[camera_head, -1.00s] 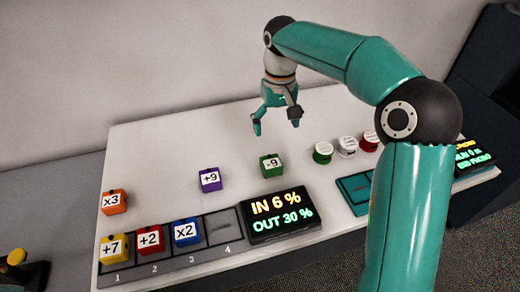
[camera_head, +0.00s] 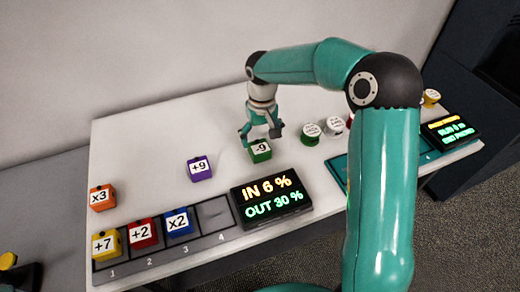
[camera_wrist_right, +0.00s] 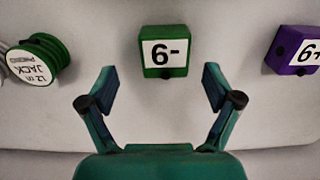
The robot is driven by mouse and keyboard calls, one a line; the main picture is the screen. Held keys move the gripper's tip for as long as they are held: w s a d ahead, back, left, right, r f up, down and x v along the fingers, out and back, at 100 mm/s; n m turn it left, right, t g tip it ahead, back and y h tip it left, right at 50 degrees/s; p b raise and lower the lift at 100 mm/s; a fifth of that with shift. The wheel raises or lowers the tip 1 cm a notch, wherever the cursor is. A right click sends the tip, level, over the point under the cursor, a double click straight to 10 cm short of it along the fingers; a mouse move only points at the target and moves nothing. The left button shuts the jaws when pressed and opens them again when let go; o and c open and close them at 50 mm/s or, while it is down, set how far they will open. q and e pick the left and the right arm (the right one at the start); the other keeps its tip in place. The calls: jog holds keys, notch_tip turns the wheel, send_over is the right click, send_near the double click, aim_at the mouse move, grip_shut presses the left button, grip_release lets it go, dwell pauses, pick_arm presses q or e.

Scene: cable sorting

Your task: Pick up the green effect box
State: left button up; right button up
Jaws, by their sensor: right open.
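The green effect box (camera_head: 260,151) with a white "-9" label stands on the white table (camera_head: 130,170), behind the dark display. My right gripper (camera_head: 260,137) is open and empty, just above and behind the box in the head view. In the right wrist view the green box (camera_wrist_right: 163,52) shows upside down, ahead of the gap between the open fingers of my right gripper (camera_wrist_right: 160,90). The fingers look apart from the box. My left gripper is not in view.
A purple "+9" box (camera_head: 200,168) stands left of the green one, and a green jack spool (camera_head: 310,134) stands right. An orange "x3" box (camera_head: 102,197) is far left. Yellow, red and blue boxes fill slots 1 to 3 of the grey rack (camera_head: 240,232); slot 4 is empty. The display (camera_head: 271,200) stands beside it.

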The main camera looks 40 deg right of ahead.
aim_at(259, 146)
jog(key=shift+w+a+f+p, duration=0.15)
jog(key=shift+f+p, duration=0.1)
jog(key=shift+f, duration=0.95)
jog(key=shift+w+a+f+p, duration=0.1)
jog(key=shift+f+p, duration=0.15)
jog(key=shift+f, duration=0.9)
jog(key=c, duration=1.4)
jog(key=shift+o, duration=0.2)
jog(key=shift+r, duration=0.1)
